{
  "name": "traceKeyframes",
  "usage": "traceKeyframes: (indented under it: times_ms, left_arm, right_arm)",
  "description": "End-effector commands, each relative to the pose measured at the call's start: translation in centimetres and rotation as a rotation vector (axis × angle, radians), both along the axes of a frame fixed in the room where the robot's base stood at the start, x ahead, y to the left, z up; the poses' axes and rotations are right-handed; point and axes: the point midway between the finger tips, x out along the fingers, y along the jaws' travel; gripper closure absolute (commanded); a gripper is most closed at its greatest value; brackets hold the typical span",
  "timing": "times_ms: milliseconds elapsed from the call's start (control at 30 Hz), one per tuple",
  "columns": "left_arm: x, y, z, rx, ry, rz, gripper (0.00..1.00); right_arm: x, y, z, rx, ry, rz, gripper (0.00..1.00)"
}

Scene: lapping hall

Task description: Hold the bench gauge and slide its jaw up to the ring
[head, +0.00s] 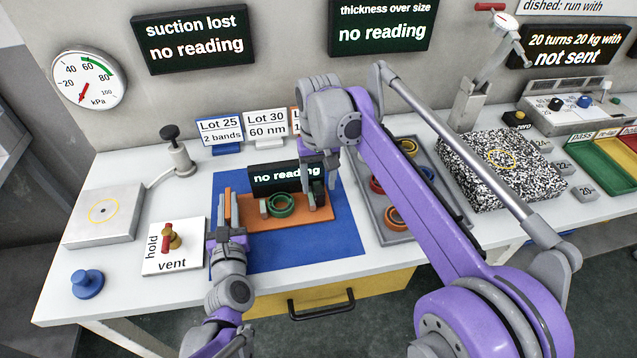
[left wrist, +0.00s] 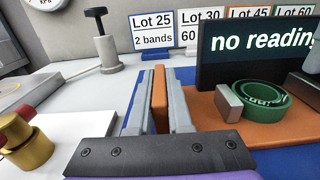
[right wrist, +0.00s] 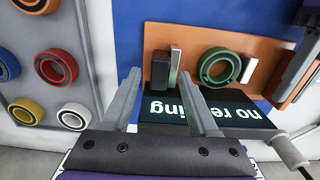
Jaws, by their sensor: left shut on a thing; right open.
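The bench gauge has an orange base (head: 290,226), a dark display (left wrist: 255,50) reading "no reading", a grey fixed stop (left wrist: 228,103) and a sliding jaw (right wrist: 164,69), dark with a light face. The green ring (right wrist: 219,67) lies flat between them, against or very near the stop; a gap separates it from the jaw. My left gripper (head: 228,213) is shut on the gauge's upright orange end plate (left wrist: 160,98). My right gripper (head: 321,178) is open above the jaw end. In the right wrist view its fingertips (right wrist: 158,75) appear either side of the jaw; their height over it is unclear.
The gauge sits on a blue mat (head: 240,252). A grey tray (head: 457,219) of coloured rings stands to the right, partly behind my right arm. The hold/vent valve plate (head: 157,262) is left of my left gripper. Lot cards (head: 220,130) stand behind the gauge.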

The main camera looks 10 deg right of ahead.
Motion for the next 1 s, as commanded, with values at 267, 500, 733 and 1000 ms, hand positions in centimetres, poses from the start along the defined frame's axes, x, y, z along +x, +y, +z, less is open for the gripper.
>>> traceKeyframes:
  times_ms: [267, 500, 733, 1000]
  left_arm:
    - [0.01, -0.01, 0.00, 0.000, 0.000, 0.000, 1.00]
    - [0.01, 0.00, 0.00, 0.000, 0.000, 0.000, 1.00]
    - [0.01, 0.00, 0.01, 0.000, 0.000, 0.000, 1.00]
    - [0.02, 0.00, 0.01, 0.000, 0.000, 0.000, 1.00]
  right_arm:
    - [-0.01, -0.02, -0.91, 0.000, 0.000, 0.000, 0.40]
    - [0.00, -0.01, -0.88, 0.000, 0.000, 0.000, 0.58]
    - [0.00, -0.01, -0.87, 0.000, 0.000, 0.000, 0.99]
    - [-0.01, -0.01, -0.86, 0.000, 0.000, 0.000, 1.00]
